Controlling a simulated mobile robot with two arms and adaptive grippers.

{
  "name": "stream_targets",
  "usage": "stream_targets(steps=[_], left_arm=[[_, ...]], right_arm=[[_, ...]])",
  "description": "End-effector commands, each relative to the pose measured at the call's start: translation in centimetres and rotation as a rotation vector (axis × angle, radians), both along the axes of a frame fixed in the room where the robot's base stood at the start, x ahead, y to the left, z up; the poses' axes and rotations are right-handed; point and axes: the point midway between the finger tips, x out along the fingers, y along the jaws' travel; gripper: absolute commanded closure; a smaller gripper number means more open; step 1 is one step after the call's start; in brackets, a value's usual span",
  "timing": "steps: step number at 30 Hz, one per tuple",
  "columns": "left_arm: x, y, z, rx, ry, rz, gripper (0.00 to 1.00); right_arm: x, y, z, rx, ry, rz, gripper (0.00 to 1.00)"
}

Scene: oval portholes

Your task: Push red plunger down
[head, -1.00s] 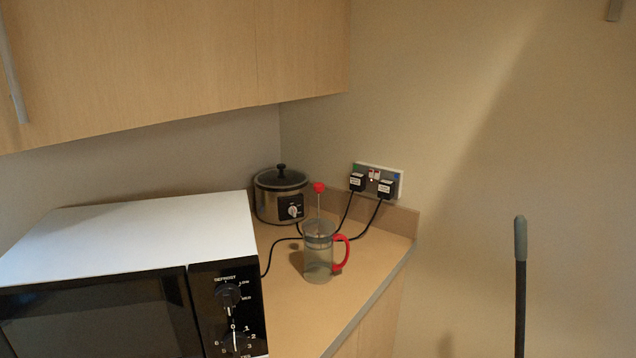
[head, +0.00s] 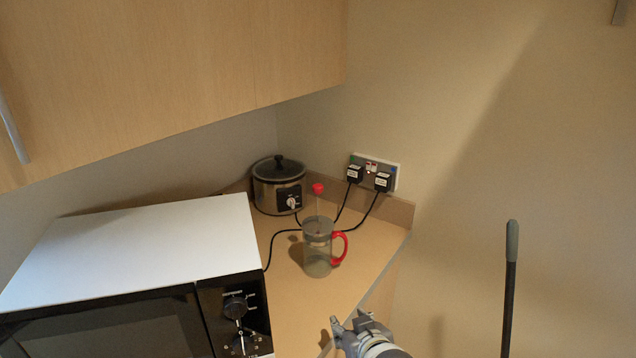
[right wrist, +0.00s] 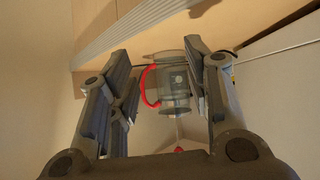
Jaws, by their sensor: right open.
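The cafetière (head: 318,250) stands upright on the counter, with a clear jug and a red handle (head: 341,247) on its right side. Its red plunger knob (head: 318,188) sits raised well above the lid on a thin rod. In the right wrist view the cafetière (right wrist: 175,88) appears upside down, beyond and between the finger lines, with a bit of red low in the picture. My right gripper (head: 350,321) is open and empty, near the counter's front edge, lower right of the cafetière and apart from it. My left gripper is not in view.
A microwave (head: 130,250) fills the left of the counter. A slow cooker (head: 279,186) stands behind the cafetière. Black cables run from the wall socket (head: 374,172) behind it. Wall cupboards (head: 170,70) hang above. A dark pole (head: 510,285) stands at right.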

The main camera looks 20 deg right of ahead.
Motion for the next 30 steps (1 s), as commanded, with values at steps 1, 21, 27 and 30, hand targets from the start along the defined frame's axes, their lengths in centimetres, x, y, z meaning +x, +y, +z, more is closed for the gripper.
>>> stream_targets(steps=[1, 21, 27, 30], left_arm=[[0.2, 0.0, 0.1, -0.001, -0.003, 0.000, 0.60], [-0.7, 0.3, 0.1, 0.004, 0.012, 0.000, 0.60], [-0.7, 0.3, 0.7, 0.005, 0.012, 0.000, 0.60], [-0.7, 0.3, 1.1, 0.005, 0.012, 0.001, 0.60]], right_arm=[[1.5, 0.0, 1.4, 0.004, -0.046, -0.007, 0.55], [15.8, 0.2, 19.5, 0.034, -0.597, -0.033, 0.55], [17.6, 0.0, 19.7, 0.034, -0.598, -0.033, 0.55], [18.9, -0.1, 19.7, 0.033, -0.596, -0.033, 0.55]])
